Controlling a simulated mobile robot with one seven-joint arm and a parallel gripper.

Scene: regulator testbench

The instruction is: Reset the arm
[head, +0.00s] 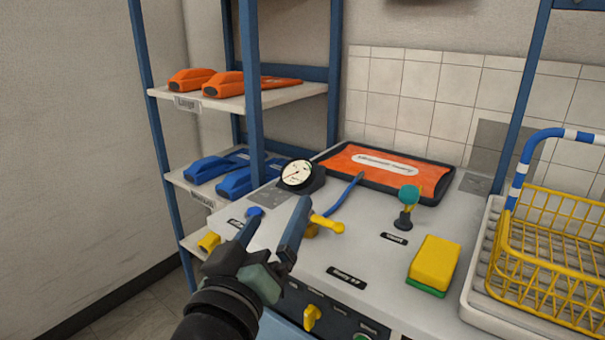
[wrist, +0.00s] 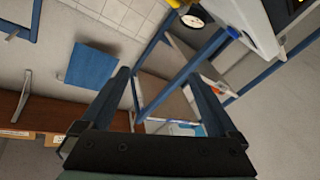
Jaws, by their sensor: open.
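My gripper (head: 272,227) is open and empty, with its two dark blue-grey fingers apart. In the head view it is raised in front of the left part of the white testbench top (head: 300,262). It also shows in the wrist view (wrist: 160,88), with nothing between the fingers but the distant room. My arm comes up from the bottom of the head view. A yellow lever handle (head: 328,223) shows just right of the fingers. The round white-faced gauge (head: 298,174) stands behind them. Part of the bench behind the gripper is hidden.
A shelf rack at left holds orange tools (head: 222,84) and blue tools (head: 236,182). On the bench are an orange tray (head: 440,180), a teal knob (head: 408,196), a yellow sponge (head: 435,262) and a yellow wire basket (head: 560,220). A yellow knob (head: 311,318) is on the front panel.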

